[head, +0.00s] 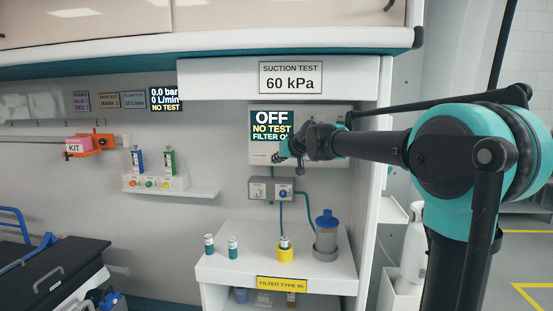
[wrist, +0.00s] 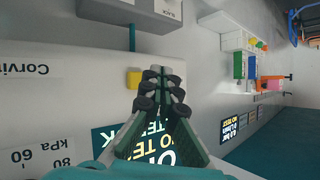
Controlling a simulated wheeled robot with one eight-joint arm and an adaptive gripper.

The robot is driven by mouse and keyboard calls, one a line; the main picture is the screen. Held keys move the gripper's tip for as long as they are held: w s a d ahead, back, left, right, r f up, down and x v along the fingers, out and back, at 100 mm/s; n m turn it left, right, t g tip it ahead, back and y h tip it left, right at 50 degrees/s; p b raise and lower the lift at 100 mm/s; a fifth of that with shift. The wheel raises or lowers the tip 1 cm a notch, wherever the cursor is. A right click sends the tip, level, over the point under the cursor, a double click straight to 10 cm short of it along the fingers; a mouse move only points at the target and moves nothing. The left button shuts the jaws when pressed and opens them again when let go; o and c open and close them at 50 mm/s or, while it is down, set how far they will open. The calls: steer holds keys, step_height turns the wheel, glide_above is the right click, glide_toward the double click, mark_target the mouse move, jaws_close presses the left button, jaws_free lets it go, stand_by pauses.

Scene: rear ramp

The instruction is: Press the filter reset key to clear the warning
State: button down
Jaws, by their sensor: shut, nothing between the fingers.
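The suction unit panel (head: 340,117) is a pale box on the wall under the "60 kPa" sign. Its dark display (head: 271,124) reads "OFF", "NO TEST" and a "FILTER" line whose end is hidden by my gripper. My gripper (head: 279,158) is shut and empty in front of the panel's lower part. In the wrist view, a small yellow square key (wrist: 133,78) sits on the panel, just left of my shut fingertips (wrist: 155,84). No label is readable on it. Whether the fingertips touch the panel cannot be told. The display also shows behind my fingers (wrist: 158,147).
A grey box with two knobs (head: 285,190) and hoses hangs below the panel. A shelf (head: 230,268) holds small bottles, a yellow holder (head: 285,253) and a blue-capped canister (head: 326,240). The upright wall edge (head: 377,170) stands close by my arm.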

steer(key=s, duration=0.3)
steer(key=shift+s+a, duration=0.1)
steer(key=shift+s, duration=0.1)
stand_by(0.5)
steer(key=s+d+f+m+g+h, duration=0.1)
steer(key=s+d+f+h, duration=0.1)
steer(key=s+d+f, duration=0.7)
steer(key=s+d+f+m+g+h, duration=0.1)
steer(key=s+d+f, duration=0.4)
steer(key=f, duration=0.6)
steer(key=s+d+f+m+g+h, duration=0.1)
steer(key=s+d+f+g+h, duration=0.1)
steer(key=s+d+f, duration=0.5)
steer(key=s+d+f+m+g+h, duration=0.1)
steer(key=s+d+f+h, duration=0.1)
steer(key=s+d+f, duration=0.5)
steer(key=s+f, duration=0.4)
steer(key=s, duration=0.4)
steer(key=shift+d+g, duration=0.3)
steer(key=shift+g, duration=0.1)
